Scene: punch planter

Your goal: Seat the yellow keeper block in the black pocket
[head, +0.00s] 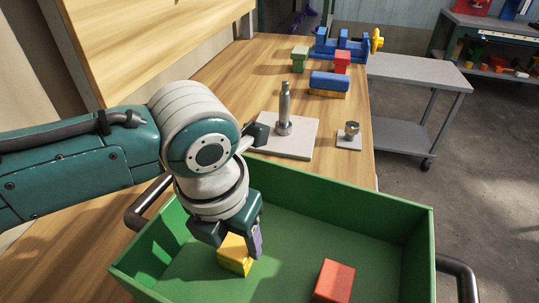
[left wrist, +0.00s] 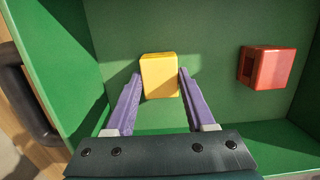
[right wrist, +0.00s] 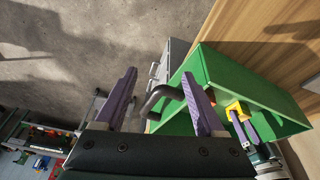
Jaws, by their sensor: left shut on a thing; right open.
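The yellow keeper block (head: 235,257) is inside the green bin, low near its floor, at the left part. My left gripper (head: 232,240) is shut on it. In the left wrist view the purple fingers (left wrist: 160,75) lie along both sides of the yellow block (left wrist: 160,77). Whether the block touches the bin floor is hard to tell. My right gripper (right wrist: 160,78) is open and empty, outside the bin near a dark handle; it is not in the head view. I cannot make out a black pocket in any view.
The green bin (head: 390,222) has raised walls and dark side handles (head: 458,270). A red block (head: 335,280) lies in it, right of the yellow one. Behind stand a plate with a metal post (head: 284,105), a small plate with a fitting (head: 350,132), and a blue vise (head: 340,45).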

